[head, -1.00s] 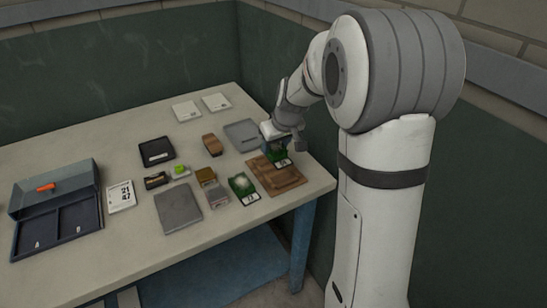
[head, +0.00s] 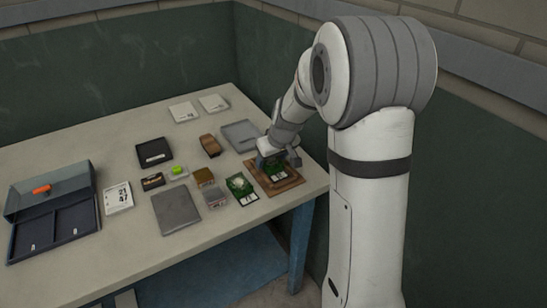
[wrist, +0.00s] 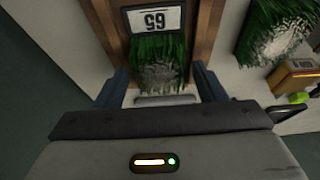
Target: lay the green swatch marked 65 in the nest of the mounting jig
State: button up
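The green swatch marked 65 (head: 276,171) lies flat on the brown wooden mounting jig (head: 291,184). In the wrist view the swatch (wrist: 162,50) sits between the jig's wooden side rails (wrist: 206,38), and its white label reads 65 upside down. It appears to lie within the nest; its seating at the near end is hard to judge. My gripper (head: 276,160) is directly over the swatch. In the wrist view its two blue fingers (wrist: 161,80) stand apart on either side of the turf, with a narrow gap visible at the right finger.
A grey tray (head: 240,135) is behind the jig. A grey plate (head: 176,210) and blue case (head: 52,212) are further left. The table's right edge is close to the jig.

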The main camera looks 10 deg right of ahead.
jog(key=shift+o, duration=0.4)
jog(key=shift+r, duration=0.1)
jog(key=shift+r, duration=0.25)
jog(key=v, duration=1.1)
jog(key=s+f+m+g+h, duration=0.1)
jog(key=s+m+g, duration=0.1)
jog(key=s, duration=2.2)
jog(key=shift+a+m+p, duration=0.3)
jog(key=shift+a+m, duration=0.05)
jog(key=shift+m, duration=0.45)
